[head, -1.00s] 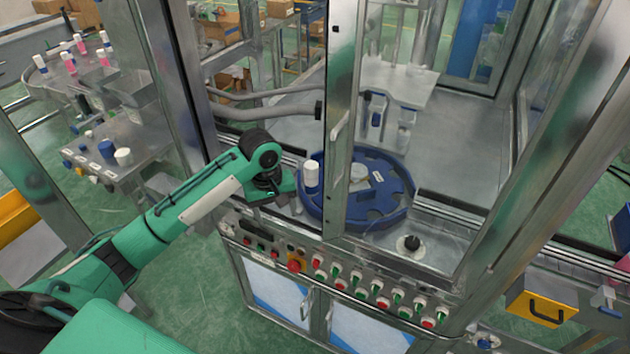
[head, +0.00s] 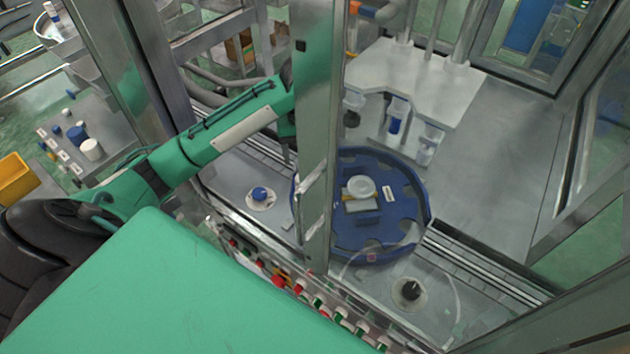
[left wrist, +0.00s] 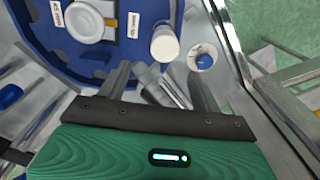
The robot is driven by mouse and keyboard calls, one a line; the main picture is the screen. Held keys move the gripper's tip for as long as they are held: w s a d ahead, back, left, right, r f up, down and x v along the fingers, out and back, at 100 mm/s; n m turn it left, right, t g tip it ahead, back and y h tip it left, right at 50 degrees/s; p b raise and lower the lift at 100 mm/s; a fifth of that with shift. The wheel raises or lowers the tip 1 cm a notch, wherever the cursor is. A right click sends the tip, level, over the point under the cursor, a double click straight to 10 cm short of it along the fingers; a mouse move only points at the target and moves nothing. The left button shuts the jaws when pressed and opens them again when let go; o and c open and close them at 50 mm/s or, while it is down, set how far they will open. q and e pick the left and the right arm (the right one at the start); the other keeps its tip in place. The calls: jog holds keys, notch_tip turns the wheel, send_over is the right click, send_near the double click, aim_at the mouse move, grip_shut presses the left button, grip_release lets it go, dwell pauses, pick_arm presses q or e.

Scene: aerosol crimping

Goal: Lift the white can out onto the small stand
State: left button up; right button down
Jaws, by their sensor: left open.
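The white can (left wrist: 165,43) stands at the rim of the blue round turntable (head: 420,215) in the left wrist view. In the head view the metal post hides it. My left gripper (left wrist: 157,82) is open, its two fingers pointing toward the can, which lies beyond the fingertips and between their lines. Nothing is clearly held. In the head view my gripper is hidden behind the post. A small round white base with a blue top (head: 260,195), possibly the small stand, is left of the turntable; it also shows in the left wrist view (left wrist: 203,57). My right gripper is not in view.
The upright metal post (head: 318,130) stands between the head camera and the turntable's left side. A round piece with a black knob (head: 409,290) is in front of the turntable. A side table (head: 110,165) with blue and white pieces is at left. Grey deck is free at right.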

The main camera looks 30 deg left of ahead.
pick_arm(q)
jog(key=f, duration=0.1)
jog(key=s+f, duration=0.1)
jog(key=f, duration=0.1)
jog(key=shift+d+f, duration=0.1)
jog(key=shift+f, duration=0.2)
jog(key=f, duration=0.1)
jog(key=f+p, duration=0.1)
jog(key=f, duration=0.1)
jog(key=shift+w, duration=0.2)
jog(key=shift+f+p, duration=0.3)
jog(key=shift+f, duration=0.55)
jog(key=f+p, duration=0.1)
jog(key=f, duration=0.1)
jog(key=f+p, duration=0.1)
jog(key=f, duration=0.1)
jog(key=shift+s+p, duration=0.25)
jog(key=shift+p, duration=0.05)
jog(key=shift+f, duration=0.45)
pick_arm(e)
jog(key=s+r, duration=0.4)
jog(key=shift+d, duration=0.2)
pick_arm(q)
jog(key=c, duration=1.1)
jog(key=shift+c, duration=0.3)
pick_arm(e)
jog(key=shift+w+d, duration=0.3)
